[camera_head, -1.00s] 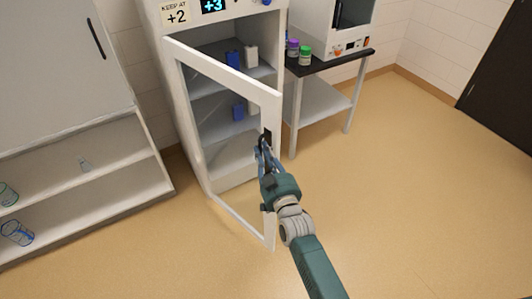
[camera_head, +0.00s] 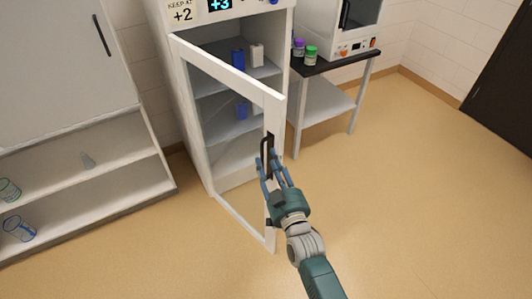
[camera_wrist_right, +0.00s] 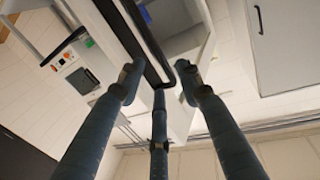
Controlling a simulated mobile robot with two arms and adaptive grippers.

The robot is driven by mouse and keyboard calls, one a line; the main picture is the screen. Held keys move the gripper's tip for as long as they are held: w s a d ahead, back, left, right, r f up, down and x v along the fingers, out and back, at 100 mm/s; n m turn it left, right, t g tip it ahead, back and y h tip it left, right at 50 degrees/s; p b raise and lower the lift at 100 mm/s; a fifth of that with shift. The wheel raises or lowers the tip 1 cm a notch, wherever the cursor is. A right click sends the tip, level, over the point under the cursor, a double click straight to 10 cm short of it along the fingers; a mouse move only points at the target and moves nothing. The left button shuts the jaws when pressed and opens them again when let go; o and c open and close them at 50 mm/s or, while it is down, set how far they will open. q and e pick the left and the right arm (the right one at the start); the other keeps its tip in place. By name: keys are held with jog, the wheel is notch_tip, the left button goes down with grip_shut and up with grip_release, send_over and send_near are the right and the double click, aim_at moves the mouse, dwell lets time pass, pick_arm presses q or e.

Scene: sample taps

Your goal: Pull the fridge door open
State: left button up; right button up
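The white fridge (camera_head: 187,120) stands at the centre back in the head view. Its white-framed glass door (camera_head: 224,68) stands open, swung out toward me, with shelves visible behind it. The black upright handle (camera_head: 266,152) is near the door's free edge; a black bar that looks like the handle (camera_wrist_right: 146,42) also shows in the wrist view. My right gripper (camera_head: 272,176) is at the handle's lower end. Its fingers are spread apart in the wrist view (camera_wrist_right: 160,85), with nothing clasped between them. Whether a fingertip touches the handle is unclear. My left gripper is out of view.
Blue and white containers (camera_head: 238,57) stand on the fridge shelves. A black-topped side table (camera_head: 330,62) with jars and a white device (camera_head: 352,25) is at right. A white shelf unit (camera_head: 90,190) is at left. The tan floor (camera_head: 420,190) at right is clear.

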jog(key=v, duration=0.7)
jog(key=shift+a+r, duration=0.1)
jog(key=shift+a, duration=0.05)
